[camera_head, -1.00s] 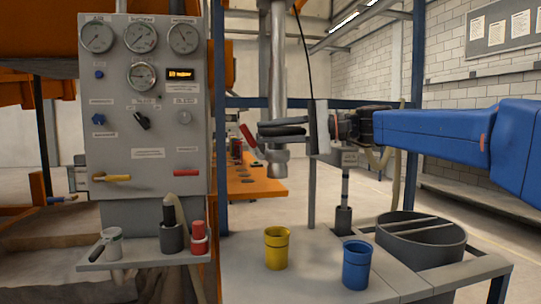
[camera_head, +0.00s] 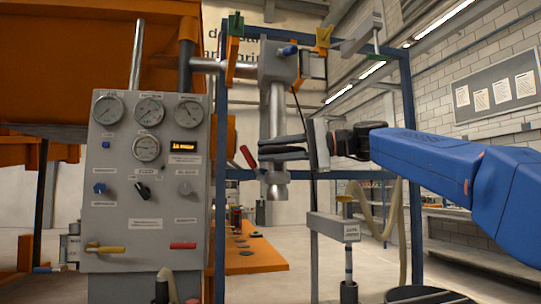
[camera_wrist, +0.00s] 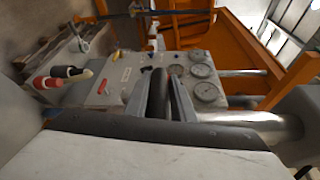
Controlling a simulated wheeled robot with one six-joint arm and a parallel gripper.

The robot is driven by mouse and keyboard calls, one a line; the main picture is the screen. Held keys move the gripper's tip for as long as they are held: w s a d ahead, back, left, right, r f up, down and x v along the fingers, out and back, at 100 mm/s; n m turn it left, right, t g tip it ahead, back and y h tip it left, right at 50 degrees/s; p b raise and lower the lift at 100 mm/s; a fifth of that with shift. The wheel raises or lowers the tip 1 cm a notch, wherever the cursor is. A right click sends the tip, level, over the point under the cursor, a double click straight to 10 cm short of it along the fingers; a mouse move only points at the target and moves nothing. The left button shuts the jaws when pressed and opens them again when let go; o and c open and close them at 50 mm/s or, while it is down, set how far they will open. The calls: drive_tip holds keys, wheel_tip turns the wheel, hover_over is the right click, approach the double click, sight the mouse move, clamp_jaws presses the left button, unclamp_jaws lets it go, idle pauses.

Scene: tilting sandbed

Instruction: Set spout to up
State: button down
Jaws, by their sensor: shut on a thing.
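The spout (camera_head: 277,110) is a grey metal pipe hanging straight down from a grey block (camera_head: 278,64) in the blue frame. Its lower end (camera_head: 277,191) points down. My gripper (camera_head: 284,147) reaches in from the right, its dark fingers crossing in front of the lower pipe and shut on it. The exact contact is hidden. A red-gripped lever (camera_head: 247,157) shows just left of the fingertips. In the wrist view the fingers (camera_wrist: 171,97) are close together, with the shiny pipe (camera_wrist: 245,120) running off to the right.
The grey gauge panel (camera_head: 145,185) stands at left, with a yellow-handled lever (camera_head: 106,249) and a red handle (camera_head: 183,245). Blue frame posts (camera_head: 220,160) stand close beside the pipe. An orange bench (camera_head: 248,258) lies behind, and a grey stand (camera_head: 345,228) is at right.

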drive_tip(key=c, duration=1.6)
unclamp_jaws()
drive_tip(key=shift+c, duration=0.2)
drive_tip(key=s+d+r, duration=0.1)
drive_tip(key=d, duration=1.6)
drive_tip(key=shift+s+d+r, duration=0.15)
drive_tip(key=shift+s+r, duration=0.05)
drive_tip(key=shift+s, duration=0.2)
drive_tip(key=s+d+f+m+t+h, duration=0.1)
drive_tip(key=s+f+h, duration=0.25)
drive_tip(key=f, duration=0.65)
drive_tip(key=s+f+t+h, duration=0.15)
drive_tip(key=s+f, duration=0.25)
drive_tip(key=f, duration=0.5)
drive_tip(key=s+d+f+m+t+h, duration=0.1)
drive_tip(key=s+f+h, duration=0.2)
drive_tip(key=f, duration=0.7)
drive_tip(key=s+d+f+n+h, duration=0.1)
drive_tip(key=s+d+f+h, duration=0.2)
drive_tip(key=s+f, duration=0.3)
drive_tip(key=s+d+f+n+h, duration=0.2)
drive_tip(key=s+d+f, duration=0.4)
drive_tip(key=f, duration=0.9)
drive_tip(key=s+d+f+n+h, duration=0.2)
drive_tip(key=s+d+f+h, duration=0.2)
drive_tip(key=f, duration=0.6)
drive_tip(key=shift+s+d+f, duration=0.2)
drive_tip(key=shift+s+d, duration=0.2)
drive_tip(key=shift+s, duration=0.75)
